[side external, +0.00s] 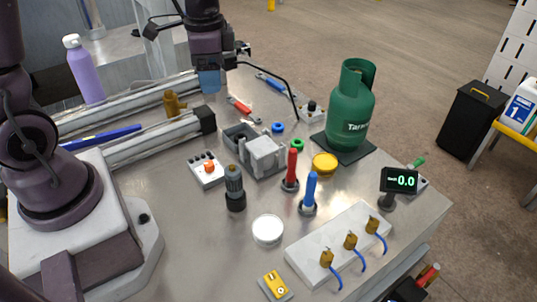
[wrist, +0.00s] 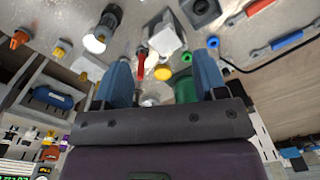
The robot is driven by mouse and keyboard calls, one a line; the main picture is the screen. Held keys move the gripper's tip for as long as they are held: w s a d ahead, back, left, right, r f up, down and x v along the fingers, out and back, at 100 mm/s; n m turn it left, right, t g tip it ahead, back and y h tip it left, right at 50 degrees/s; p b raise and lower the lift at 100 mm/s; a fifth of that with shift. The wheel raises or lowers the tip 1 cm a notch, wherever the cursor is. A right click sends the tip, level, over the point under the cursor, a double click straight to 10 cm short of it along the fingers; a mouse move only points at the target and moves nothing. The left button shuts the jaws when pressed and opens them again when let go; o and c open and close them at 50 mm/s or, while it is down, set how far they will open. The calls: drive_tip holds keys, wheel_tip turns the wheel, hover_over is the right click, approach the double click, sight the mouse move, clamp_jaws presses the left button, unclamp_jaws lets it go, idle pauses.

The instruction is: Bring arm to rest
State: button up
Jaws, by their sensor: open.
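My gripper (side external: 209,82) hangs at the top of the side view, its blue fingers pointing down above the far part of the bench, near the end of the rails. In the wrist view its two blue fingers (wrist: 163,78) stand apart with nothing seen held between them. A green gas cylinder (side external: 350,112) stands upright on a black pad (side external: 362,152) to the right, well apart from my gripper. Part of a green body (wrist: 185,88), probably this cylinder, shows beyond the fingers in the wrist view.
Metal rails (side external: 150,136) with a brass fitting (side external: 172,104) lie left of centre. A grey block (side external: 262,155), red tool (side external: 291,170), blue tool (side external: 311,192) and black cylinder (side external: 234,188) crowd the middle. A display (side external: 400,181) reads 0.0. A purple bottle (side external: 83,72) stands far left.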

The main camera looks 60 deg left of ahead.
drive_tip(key=s+d+r+n+t, duration=0.5)
drive_tip(key=s+d+r, duration=0.2)
drive_tip(key=s+r, duration=0.4)
drive_tip(key=shift+s+d+t, duration=0.15)
drive_tip(key=shift+s+t, duration=0.15)
drive_tip(key=shift+s, duration=0.1)
